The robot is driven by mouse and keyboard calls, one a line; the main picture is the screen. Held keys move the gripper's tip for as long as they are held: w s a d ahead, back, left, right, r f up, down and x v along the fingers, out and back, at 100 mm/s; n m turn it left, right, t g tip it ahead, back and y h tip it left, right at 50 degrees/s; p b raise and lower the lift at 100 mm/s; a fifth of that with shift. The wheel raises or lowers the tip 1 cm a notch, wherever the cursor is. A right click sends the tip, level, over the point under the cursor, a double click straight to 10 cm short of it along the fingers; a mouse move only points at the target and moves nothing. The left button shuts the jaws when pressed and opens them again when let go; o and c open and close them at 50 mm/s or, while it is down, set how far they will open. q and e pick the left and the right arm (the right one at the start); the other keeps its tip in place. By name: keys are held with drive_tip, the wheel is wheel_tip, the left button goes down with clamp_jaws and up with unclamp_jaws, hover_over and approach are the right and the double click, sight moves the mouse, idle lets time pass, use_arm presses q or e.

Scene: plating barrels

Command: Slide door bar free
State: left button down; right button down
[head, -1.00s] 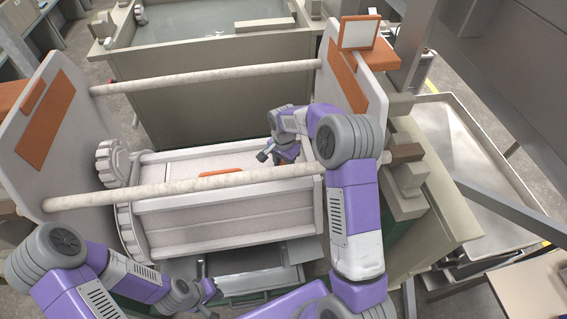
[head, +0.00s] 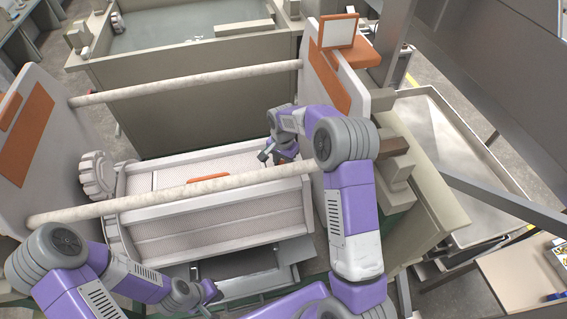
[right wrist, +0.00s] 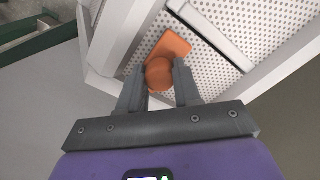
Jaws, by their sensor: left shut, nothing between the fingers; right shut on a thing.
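The plating barrel (head: 220,225) lies on its side in the head view, with perforated white panels and an orange handle (head: 208,178) on top. In the right wrist view an orange piece with a rounded end (right wrist: 158,75), which looks like the end of the door bar, sits between my right fingers. My right gripper (head: 273,153) is shut on it at the barrel's far right edge. The rest of the bar cannot be made out. My left gripper (head: 214,293) is shut and empty, low in front of the barrel.
Two pale cross rods (head: 160,200) run between the white end plates (head: 335,75), one passing over the barrel. A liquid-filled tank (head: 185,28) stands behind. A metal tray (head: 450,150) is at the right. A grey open drawer-like tray (head: 250,275) lies below the barrel.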

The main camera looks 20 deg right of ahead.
drive_tip(key=shift+d, duration=0.25)
drive_tip(key=c, duration=0.8)
unclamp_jaws()
drive_tip(key=shift+d, duration=0.1)
drive_tip(key=shift+r, duration=0.15)
wheel_tip(320, 180, up, 7)
drive_tip(key=shift+r, duration=0.15)
